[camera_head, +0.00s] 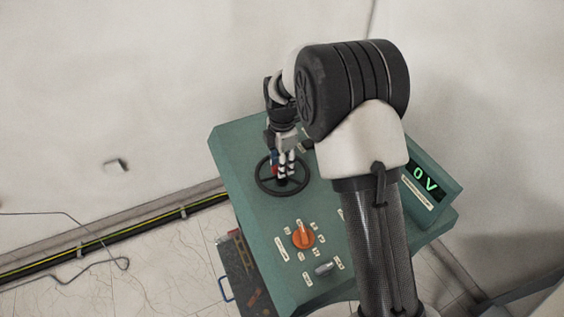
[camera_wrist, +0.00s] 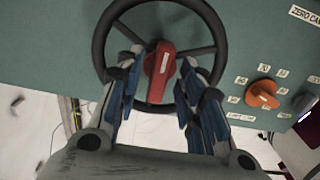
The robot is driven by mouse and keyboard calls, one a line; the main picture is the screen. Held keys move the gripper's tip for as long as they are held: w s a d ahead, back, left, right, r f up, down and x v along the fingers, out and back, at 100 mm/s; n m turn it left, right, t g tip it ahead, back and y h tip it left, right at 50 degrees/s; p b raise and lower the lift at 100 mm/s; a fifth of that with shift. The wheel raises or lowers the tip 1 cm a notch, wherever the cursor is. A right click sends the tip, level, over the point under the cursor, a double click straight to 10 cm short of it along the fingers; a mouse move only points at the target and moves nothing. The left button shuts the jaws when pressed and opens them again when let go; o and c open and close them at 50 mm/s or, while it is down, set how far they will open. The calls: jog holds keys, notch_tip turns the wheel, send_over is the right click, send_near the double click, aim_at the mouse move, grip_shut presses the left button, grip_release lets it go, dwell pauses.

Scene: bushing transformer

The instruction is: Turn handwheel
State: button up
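The black handwheel (camera_head: 260,186) lies on top of the green console, below my gripper. In the wrist view its rim (camera_wrist: 222,40) and spokes show, with a red handle (camera_wrist: 160,72) at its hub. My gripper (camera_head: 283,172) points down over the middle of the wheel. In the wrist view my gripper (camera_wrist: 163,62) has its two blue-padded fingers apart, one on each side of the red handle. Gaps show between the fingers and the handle. The fingertips overlap the wheel's opening; their exact depth, and any contact with the spokes, I cannot tell.
The green console (camera_head: 240,150) carries an orange rotary knob (camera_head: 303,236), a grey switch (camera_head: 324,268) and several labels. A display (camera_head: 426,180) reads 0 V at the right. A wall stands behind; a yellow-black strip (camera_head: 100,243) runs along the floor at left.

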grip_shut()
dwell(0.3)
dwell(0.4)
